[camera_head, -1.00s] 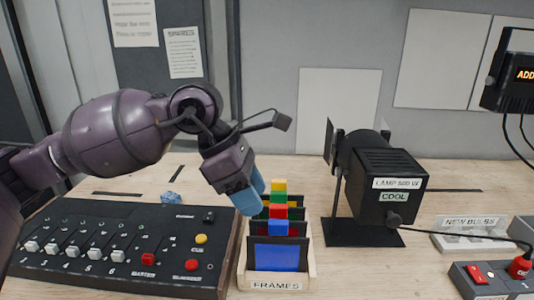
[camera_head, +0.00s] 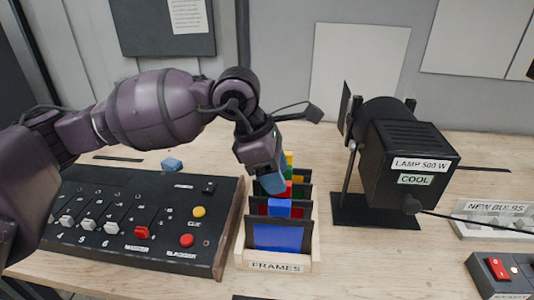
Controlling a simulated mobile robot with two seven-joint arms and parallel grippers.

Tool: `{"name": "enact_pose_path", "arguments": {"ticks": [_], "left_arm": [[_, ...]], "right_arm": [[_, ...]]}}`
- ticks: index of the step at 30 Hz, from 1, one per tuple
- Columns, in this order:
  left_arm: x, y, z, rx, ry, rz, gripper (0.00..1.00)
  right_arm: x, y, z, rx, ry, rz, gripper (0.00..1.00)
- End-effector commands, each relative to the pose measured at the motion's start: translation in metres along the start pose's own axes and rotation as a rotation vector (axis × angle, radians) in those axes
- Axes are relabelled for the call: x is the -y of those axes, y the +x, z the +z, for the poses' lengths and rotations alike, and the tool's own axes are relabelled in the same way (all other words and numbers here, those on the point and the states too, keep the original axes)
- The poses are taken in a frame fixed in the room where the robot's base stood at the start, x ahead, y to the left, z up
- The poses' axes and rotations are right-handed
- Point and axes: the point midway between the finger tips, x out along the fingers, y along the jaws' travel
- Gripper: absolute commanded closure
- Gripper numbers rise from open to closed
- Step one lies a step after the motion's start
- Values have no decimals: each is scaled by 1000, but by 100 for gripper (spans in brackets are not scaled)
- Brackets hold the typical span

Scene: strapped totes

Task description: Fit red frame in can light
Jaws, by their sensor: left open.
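The red frame's tab (camera_head: 288,189) stands in the wooden frames box (camera_head: 310,258), behind the blue frame (camera_head: 277,237). Green and yellow tabs show farther back, partly hidden. My left gripper (camera_head: 271,183), with blue fingertips, is open and points down over the box, right beside the red tab. I cannot tell whether its fingers straddle or touch the tab. The black can light (camera_head: 395,150) stands on its base plate to the right, with labels reading LAMP 500 W and COOL. My right gripper is not in view.
A black control desk (camera_head: 140,235) with sliders and buttons lies left of the box. A small blue object (camera_head: 172,165) lies behind it. A new bulbs tray (camera_head: 495,222) and a red switch box (camera_head: 505,275) are at right. Bare table lies between box and lamp.

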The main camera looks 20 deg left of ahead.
Motion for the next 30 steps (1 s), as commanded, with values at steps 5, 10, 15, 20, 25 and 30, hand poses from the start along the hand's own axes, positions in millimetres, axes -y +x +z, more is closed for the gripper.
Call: {"name": "enact_pose_path", "arguments": {"ticks": [5, 10, 15, 20, 25, 30], "left_arm": [[0, 21, 0, 1, -2, -1, 51], [0, 29, 0, 0, -1, 0, 51], [0, 31, 0, 0, -1, 1, 51], [0, 31, 0, 0, -1, 1, 54], [0, 30, 0, 0, -1, 1, 80], [0, 30, 0, 0, -1, 1, 100]], "right_arm": [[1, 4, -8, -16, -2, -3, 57], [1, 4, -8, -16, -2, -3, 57], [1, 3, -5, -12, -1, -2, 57], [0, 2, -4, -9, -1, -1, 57], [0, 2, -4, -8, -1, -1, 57], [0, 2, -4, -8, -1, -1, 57]]}}
